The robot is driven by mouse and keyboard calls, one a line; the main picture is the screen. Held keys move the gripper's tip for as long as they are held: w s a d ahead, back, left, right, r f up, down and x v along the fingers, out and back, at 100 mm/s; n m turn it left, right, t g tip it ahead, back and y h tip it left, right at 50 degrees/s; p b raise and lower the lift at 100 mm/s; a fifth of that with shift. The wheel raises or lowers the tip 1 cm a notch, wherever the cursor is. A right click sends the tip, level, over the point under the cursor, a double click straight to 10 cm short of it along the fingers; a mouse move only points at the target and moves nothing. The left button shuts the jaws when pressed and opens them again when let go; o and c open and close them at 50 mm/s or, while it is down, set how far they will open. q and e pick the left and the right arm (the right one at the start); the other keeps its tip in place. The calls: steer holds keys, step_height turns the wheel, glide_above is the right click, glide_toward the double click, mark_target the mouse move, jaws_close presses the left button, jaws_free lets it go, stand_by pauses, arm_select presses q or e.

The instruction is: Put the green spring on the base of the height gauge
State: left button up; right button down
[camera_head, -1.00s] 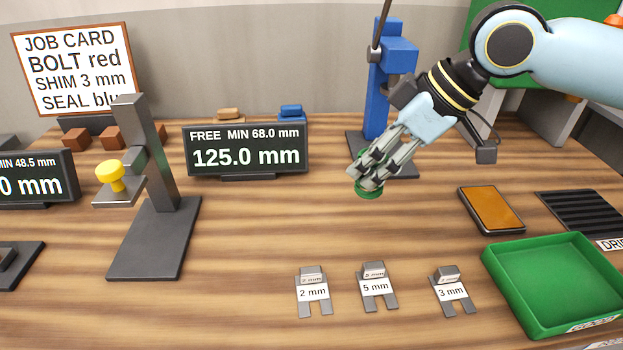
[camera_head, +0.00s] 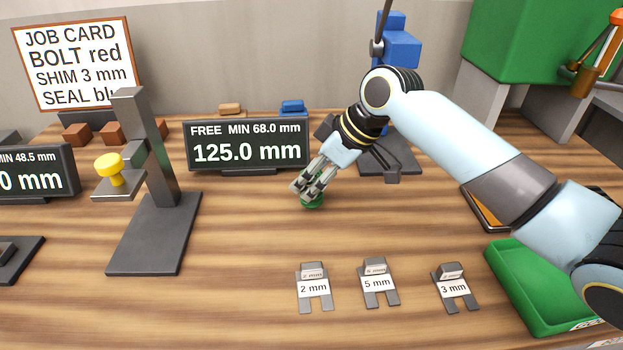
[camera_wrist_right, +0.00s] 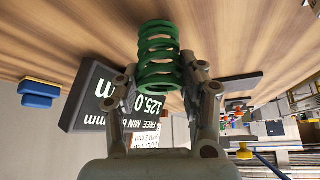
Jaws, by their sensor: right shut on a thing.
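The green spring (camera_head: 312,204) is held in my right gripper (camera_head: 311,190), which is shut on it. The right wrist view shows the spring (camera_wrist_right: 159,50) between the two fingers (camera_wrist_right: 157,88), its coils clear. In the head view the fingers hide most of the spring. The height gauge is a grey stand with a dark flat base (camera_head: 153,236), an upright column (camera_head: 150,140) and a yellow knob (camera_head: 109,169) on its arm. The gripper is to the right of the base, in front of the 125.0 mm display (camera_head: 247,145). My left gripper is not in view.
Shims marked 2 mm (camera_head: 313,288), 5 mm (camera_head: 379,284) and 3 mm (camera_head: 455,288) lie at the front. A green tray (camera_head: 516,299) is at the front right. A blue stand (camera_head: 398,50) is behind my arm. The wood between base and gripper is clear.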

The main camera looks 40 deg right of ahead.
steer(key=shift+f, duration=0.5)
steer(key=c, duration=0.8)
jaws_free()
steer(key=shift+f, duration=0.1)
steer(key=shift+o, duration=0.2)
